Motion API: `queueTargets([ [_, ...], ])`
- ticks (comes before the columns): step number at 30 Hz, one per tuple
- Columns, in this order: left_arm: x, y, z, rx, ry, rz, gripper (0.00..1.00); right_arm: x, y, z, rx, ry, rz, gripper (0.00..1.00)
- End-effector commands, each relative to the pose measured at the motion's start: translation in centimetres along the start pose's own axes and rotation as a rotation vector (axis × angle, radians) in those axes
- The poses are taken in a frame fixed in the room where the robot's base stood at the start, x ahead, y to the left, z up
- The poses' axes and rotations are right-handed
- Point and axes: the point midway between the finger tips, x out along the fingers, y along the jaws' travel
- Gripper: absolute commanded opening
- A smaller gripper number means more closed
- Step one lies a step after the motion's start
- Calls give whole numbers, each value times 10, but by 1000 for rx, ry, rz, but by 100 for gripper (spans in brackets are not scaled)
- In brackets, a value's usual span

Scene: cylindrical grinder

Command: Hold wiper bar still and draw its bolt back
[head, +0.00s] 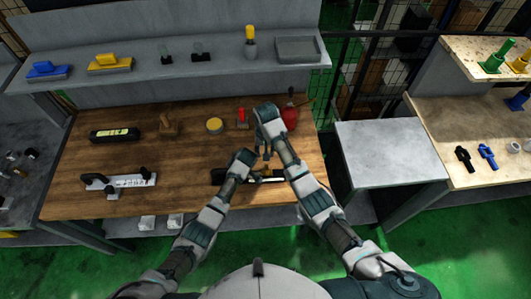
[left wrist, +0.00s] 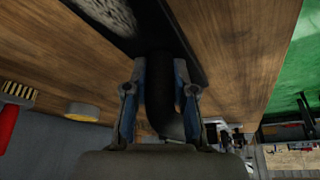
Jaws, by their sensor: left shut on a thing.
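The wiper bar (head: 222,177) is a dark bar lying across the front of the wooden bench, partly hidden by my arms. My left gripper (head: 258,177) is low at the bar. In the left wrist view the fingers of my left gripper (left wrist: 160,95) are closed on both sides of a black curved part of the wiper bar (left wrist: 188,105), which runs up to the dark bar body. My right gripper (head: 265,157) points down just above and behind the bar, close to my left gripper. Its fingers are too small to judge. The bolt cannot be made out.
A grey side table (head: 390,155) is clear.

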Motion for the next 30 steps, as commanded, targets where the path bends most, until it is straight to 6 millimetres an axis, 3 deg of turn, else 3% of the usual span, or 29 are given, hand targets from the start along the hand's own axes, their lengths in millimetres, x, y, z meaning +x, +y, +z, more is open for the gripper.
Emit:
queueTargets([
  [6, 1, -1, -1, 0, 2, -2, 0, 0, 0, 0, 0, 0, 0, 42],
  [7, 1, -1, -1, 0, 2, -2, 33, 0, 0, 0, 0, 0, 0, 42],
  [10, 1, -1, -1, 0, 2, -1, 55, 0, 0, 0, 0, 0, 0, 42],
  [20, -2, 0, 0, 0, 0, 0, 55, 0, 0, 0, 0, 0, 1, 42],
  [30, -50, 1, 0, 0, -1, 2, 55, 0, 0, 0, 0, 0, 1, 42],
])
